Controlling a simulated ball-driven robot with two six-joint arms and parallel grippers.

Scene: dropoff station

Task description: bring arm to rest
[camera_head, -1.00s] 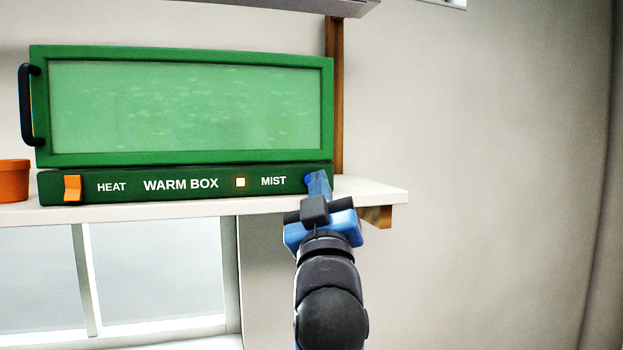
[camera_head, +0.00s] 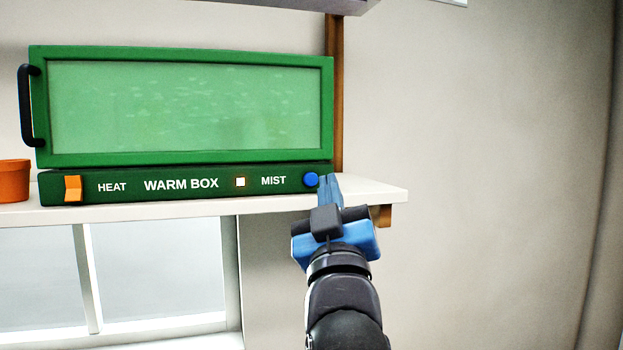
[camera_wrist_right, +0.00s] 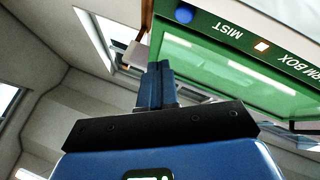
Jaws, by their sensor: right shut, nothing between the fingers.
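My right gripper (camera_head: 331,190) is shut and empty, its blue fingers pointing up just right of the blue MIST button (camera_head: 311,180). In the head view the fingertips appear close beside the button; whether they touch the panel I cannot tell. In the right wrist view the shut fingers (camera_wrist_right: 156,85) stand in the middle, and the button (camera_wrist_right: 184,15) shows apart from them near the top. My left gripper is in neither view.
The green warm box (camera_head: 327,110) stands on a white shelf (camera_head: 375,192), its door shut. An orange HEAT switch (camera_head: 73,188) and a small lit lamp (camera_head: 240,182) are on its panel. An orange pot (camera_head: 14,181) is at far left. The wall side at right is clear.

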